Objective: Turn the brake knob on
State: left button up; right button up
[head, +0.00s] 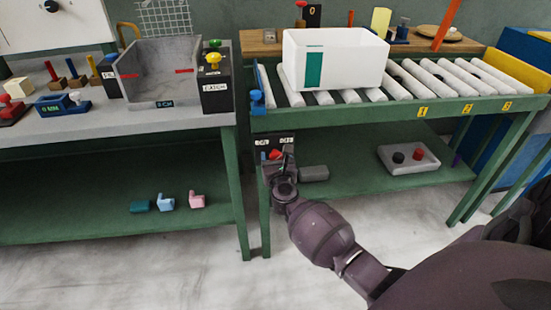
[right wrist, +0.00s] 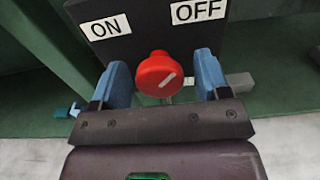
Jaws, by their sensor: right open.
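The brake knob is a round red knob (right wrist: 156,74) on a dark panel (right wrist: 143,38). A white ON label (right wrist: 107,27) is at the panel's upper left and a white OFF label (right wrist: 198,10) at its upper right. The knob's white line slants toward the upper right, on the OFF side. In the head view the knob (head: 275,154) shows small on the panel under the conveyor's front left corner. My right gripper (right wrist: 162,80) is open, with one blue finger on each side of the knob and a visible gap at each. My left gripper is not in view.
A white bin (head: 335,62) stands on the roller conveyor above (head: 420,80). A grey tray (head: 408,160) with a black and a red piece lies on the green lower shelf. A grey block (head: 314,173) lies right of the panel. A workbench (head: 190,123) stands at left.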

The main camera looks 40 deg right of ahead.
jog(key=shift+c, duration=0.3)
jog(key=c, duration=0.9)
jog(key=shift+o, duration=0.2)
